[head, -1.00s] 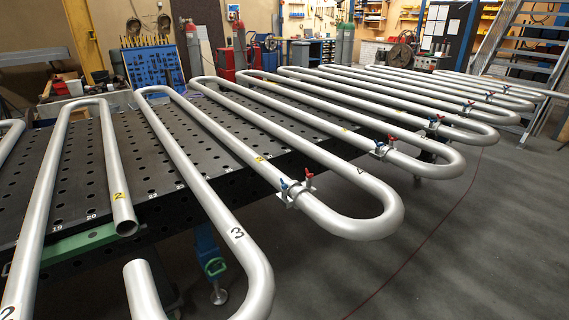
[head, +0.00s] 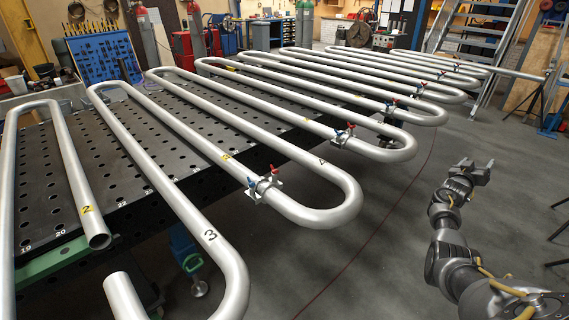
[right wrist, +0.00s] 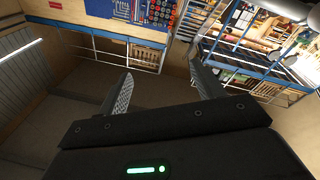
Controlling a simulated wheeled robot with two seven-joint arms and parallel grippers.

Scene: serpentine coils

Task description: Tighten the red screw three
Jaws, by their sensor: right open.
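Several clamps join the silver coil tubes, each with a red screw and a blue screw. The nearest clamp has a red screw (head: 274,169) and a blue screw (head: 250,182). The clamp behind it has a red screw (head: 351,126), and a farther one has another red screw (head: 396,101). No number shows on the screws, so I cannot tell which is three. My right gripper (head: 476,168) is raised over the floor to the right of the coils, apart from every clamp. In the right wrist view its jaws (right wrist: 161,72) are apart and empty. My left gripper is out of view.
The coil tubes (head: 330,213) lie across a black perforated table (head: 60,190), their bends overhanging its edge. Open grey floor (head: 400,250) lies between the bends and my right arm. A metal staircase (head: 500,50) and thin stand legs are at the right.

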